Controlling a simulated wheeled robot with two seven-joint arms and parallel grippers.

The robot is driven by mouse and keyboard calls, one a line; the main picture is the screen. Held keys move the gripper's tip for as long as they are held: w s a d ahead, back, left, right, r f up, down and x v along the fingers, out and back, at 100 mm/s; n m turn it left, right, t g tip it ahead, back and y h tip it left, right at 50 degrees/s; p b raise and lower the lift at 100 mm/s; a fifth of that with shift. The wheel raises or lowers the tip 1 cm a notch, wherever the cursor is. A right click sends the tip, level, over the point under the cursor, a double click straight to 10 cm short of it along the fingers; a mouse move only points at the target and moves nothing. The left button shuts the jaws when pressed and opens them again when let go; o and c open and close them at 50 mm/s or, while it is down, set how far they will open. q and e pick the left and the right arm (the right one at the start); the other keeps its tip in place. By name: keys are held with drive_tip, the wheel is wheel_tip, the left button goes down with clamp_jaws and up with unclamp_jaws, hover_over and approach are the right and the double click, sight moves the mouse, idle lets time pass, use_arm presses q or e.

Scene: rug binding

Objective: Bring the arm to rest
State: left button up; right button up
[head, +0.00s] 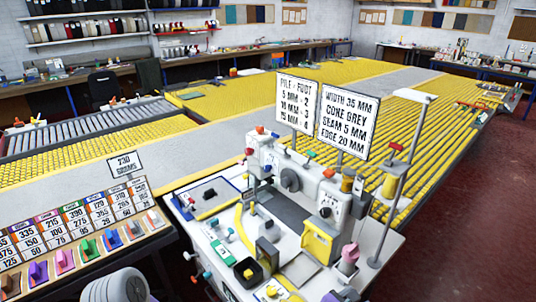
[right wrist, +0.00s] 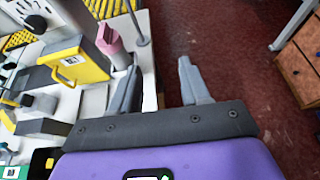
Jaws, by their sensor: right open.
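My right gripper (right wrist: 155,80) shows in the right wrist view, with its two grey fingers spread apart and nothing between them. Its left finger overlaps the white edge of the machine table in the picture, and its right finger is over the dark red floor (right wrist: 225,40). I cannot tell its height above them. Neither gripper shows in the head view. A rounded grey part of my own body is at the bottom left of the head view.
A white binding machine (head: 290,180) with yellow parts and two sign boards (head: 346,122) stands at the centre. A pink part (head: 348,258) and a post (head: 393,190) stand near its right edge. A drawer cabinet (right wrist: 300,65) is at right. The floor between is clear.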

drive_tip(key=s+d+f+m+g+y, duration=0.1)
drive_tip(key=d+f+m+g, duration=0.1)
drive_tip(key=f, duration=0.4)
drive_tip(key=s+d+f+m+g, duration=0.1)
drive_tip(key=f+m+g, duration=0.1)
drive_tip(key=f, duration=0.4)
drive_tip(key=s+a+f+m+g+y+b, duration=0.15)
drive_tip(key=s+f+m+g+y, duration=0.25)
drive_tip(key=s+f+m, duration=0.6)
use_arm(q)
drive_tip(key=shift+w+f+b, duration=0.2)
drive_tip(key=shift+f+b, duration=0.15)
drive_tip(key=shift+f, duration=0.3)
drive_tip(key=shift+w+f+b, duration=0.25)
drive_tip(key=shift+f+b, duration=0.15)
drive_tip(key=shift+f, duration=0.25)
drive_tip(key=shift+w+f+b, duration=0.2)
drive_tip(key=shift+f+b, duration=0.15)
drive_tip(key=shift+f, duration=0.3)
use_arm(e)
drive_tip(key=s+a+f+m+y, duration=0.1)
drive_tip(key=a+f+m+y, duration=0.3)
drive_tip(key=a+m, duration=0.3)
drive_tip(key=s+a+f+m+y, duration=0.1)
drive_tip(key=a+f+m+y, duration=0.3)
drive_tip(key=a+m, duration=0.3)
drive_tip(key=shift+a+f+m+y, duration=0.3)
drive_tip(key=shift+a+f+y, duration=0.1)
drive_tip(key=shift+y, duration=0.3)
